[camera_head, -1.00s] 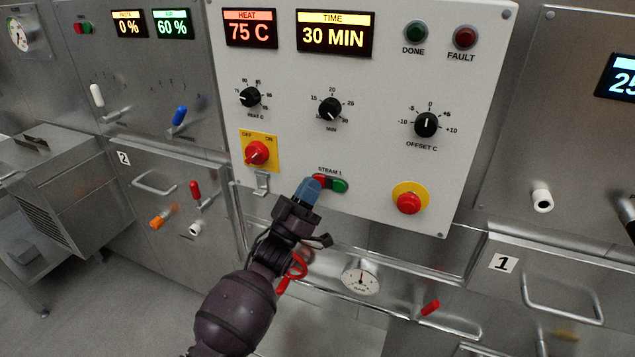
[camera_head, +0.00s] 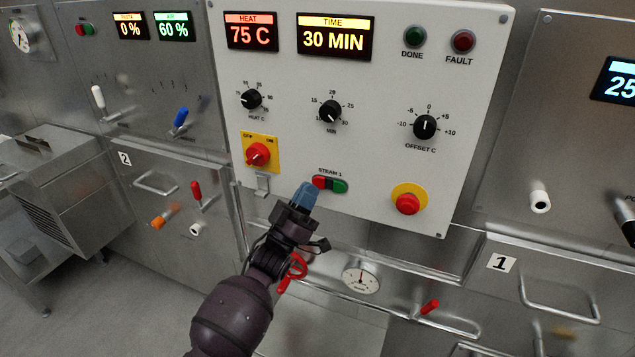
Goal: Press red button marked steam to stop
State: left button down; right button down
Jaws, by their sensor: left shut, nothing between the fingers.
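The red steam button (camera_head: 320,182) is the left half of a red and green pair under the label STEAM 1, low on the white control panel (camera_head: 370,160). The green half (camera_head: 340,186) is beside it on the right. My left gripper (camera_head: 305,190) is shut and empty, its blue-grey fingertips just below and left of the red button. Most of the red button shows; I cannot tell whether the tips touch it. My right gripper is not in view.
A red emergency-style button (camera_head: 407,204) on a yellow disc sits to the right. A red rotary switch (camera_head: 257,154) on a yellow plate is to the left. A metal hasp (camera_head: 262,184) hangs below that switch. A pressure gauge (camera_head: 361,278) and rail lie below the panel.

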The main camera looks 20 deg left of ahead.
pick_arm(q)
jog(key=s+p, duration=0.2)
jog(key=s, duration=0.3)
jog(key=shift+a, duration=0.1)
dwell(0.4)
dwell(0.6)
